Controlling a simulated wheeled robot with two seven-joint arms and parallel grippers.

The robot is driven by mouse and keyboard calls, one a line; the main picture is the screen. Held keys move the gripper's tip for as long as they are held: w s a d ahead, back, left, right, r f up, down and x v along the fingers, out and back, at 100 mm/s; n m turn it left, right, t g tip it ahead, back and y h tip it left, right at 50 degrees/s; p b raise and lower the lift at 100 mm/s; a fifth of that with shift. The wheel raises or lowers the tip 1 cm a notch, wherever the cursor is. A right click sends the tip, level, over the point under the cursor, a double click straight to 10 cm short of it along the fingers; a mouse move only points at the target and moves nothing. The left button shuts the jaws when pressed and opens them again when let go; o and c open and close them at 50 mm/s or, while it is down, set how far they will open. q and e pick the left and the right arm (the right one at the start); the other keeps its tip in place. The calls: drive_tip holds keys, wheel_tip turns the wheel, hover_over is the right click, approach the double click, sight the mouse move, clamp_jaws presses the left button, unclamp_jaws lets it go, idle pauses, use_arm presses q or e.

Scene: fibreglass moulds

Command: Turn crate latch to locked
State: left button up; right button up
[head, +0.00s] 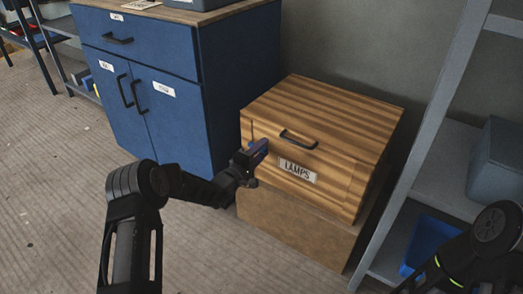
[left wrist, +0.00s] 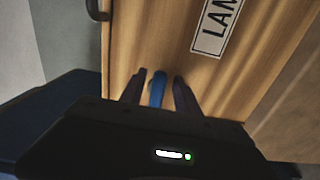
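The wooden crate (head: 330,105) with a LAMPS label (head: 298,171) stands on a plain brown box. My left gripper (head: 259,150) is at the left part of its front face. In the left wrist view, a blue latch handle (left wrist: 157,88) lies between the two fingers of my left gripper (left wrist: 158,86). The fingers are apart, with a narrow gap on each side of the handle. The latch's base is hidden behind the gripper. My right arm shows at the lower right of the head view, but its gripper is out of the picture.
A blue cabinet (head: 180,95) stands left of the crate. A black handle (head: 298,139) is on the crate front, above the label. A grey shelf rack (head: 425,130) with a blue bin (head: 428,240) stands at the right. The floor (head: 50,190) at the left is clear.

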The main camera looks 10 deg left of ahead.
use_arm(q)
drive_tip(key=p+v, duration=0.2)
drive_tip(key=v, duration=0.6)
drive_tip(key=shift+d, duration=0.1)
